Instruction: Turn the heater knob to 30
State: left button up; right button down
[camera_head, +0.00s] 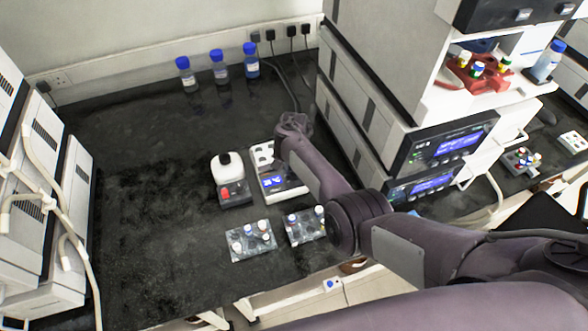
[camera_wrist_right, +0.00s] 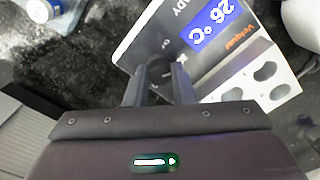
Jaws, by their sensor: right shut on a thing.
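The heater (camera_head: 264,160) is a block with a white top with round wells and a dark front panel with a lit blue display. It also shows in the right wrist view (camera_wrist_right: 262,72), where the display (camera_wrist_right: 212,22) reads 26 °C. The dark round knob (camera_wrist_right: 159,68) sits on the panel near the display. My right gripper (camera_wrist_right: 158,80) is shut on the knob, with one finger on each side. In the head view my right arm covers part of the heater and hides the knob and fingertips. My left gripper is not in view.
A white-topped device with a red knob (camera_head: 225,191) stands left of the heater. Vial racks (camera_head: 250,241) (camera_head: 305,226) stand in front. Blue-capped bottles (camera_head: 219,70) line the back wall. A tall instrument stack (camera_head: 365,110) stands right.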

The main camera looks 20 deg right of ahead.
dwell(0.4)
jog(key=c, duration=1.2)
grip_release()
jog(key=shift+c, duration=0.2)
notch_tip(320, 180, up, 8)
jog(key=shift+f+p, duration=0.1)
jog(key=shift+p, duration=0.45)
